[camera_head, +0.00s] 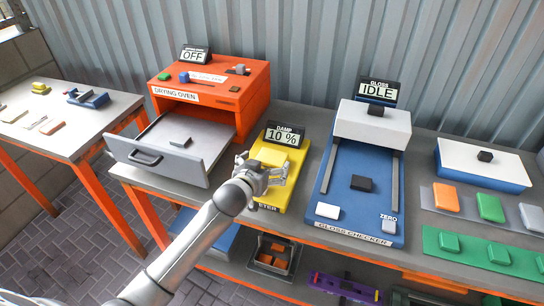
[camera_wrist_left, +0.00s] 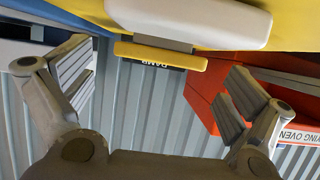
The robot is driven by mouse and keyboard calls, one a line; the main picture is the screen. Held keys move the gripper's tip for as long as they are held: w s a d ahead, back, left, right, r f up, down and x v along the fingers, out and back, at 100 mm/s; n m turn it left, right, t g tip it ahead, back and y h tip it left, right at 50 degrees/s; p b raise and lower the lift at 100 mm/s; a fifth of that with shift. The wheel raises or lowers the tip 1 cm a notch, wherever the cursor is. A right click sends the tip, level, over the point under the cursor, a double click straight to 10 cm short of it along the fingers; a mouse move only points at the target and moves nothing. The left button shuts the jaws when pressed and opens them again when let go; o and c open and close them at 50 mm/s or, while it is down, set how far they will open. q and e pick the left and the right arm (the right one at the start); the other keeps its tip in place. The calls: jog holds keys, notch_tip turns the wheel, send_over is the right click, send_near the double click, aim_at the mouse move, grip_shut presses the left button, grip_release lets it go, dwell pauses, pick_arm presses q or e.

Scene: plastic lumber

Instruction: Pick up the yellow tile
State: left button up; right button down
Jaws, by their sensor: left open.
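A yellow block-like shape (camera_head: 268,156) shows on the yellow damp meter (camera_head: 272,193), just under the display reading 10 %. I cannot tell for sure whether it is a loose tile or part of the meter. Another small yellow piece (camera_head: 41,87) lies on the left table. My left gripper (camera_head: 276,170) is over the meter, open, and partly covers it. In the left wrist view the fingers (camera_wrist_left: 160,85) are spread with nothing between them. A pale rounded block (camera_wrist_left: 188,20) shows beyond them against a yellow surface. My right gripper is not in view.
An orange drying oven (camera_head: 240,95) with its drawer (camera_head: 170,150) pulled out stands left of the meter. The blue gloss checker (camera_head: 345,200) stands close on the right. Several coloured tiles lie on a grey strip and a green strip (camera_head: 475,252) farther right.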

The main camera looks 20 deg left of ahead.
pick_arm(q)
jog(key=shift+w+f, duration=0.25)
jog(key=shift+w, duration=0.35)
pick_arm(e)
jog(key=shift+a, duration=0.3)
pick_arm(q)
jog(key=c, duration=1)
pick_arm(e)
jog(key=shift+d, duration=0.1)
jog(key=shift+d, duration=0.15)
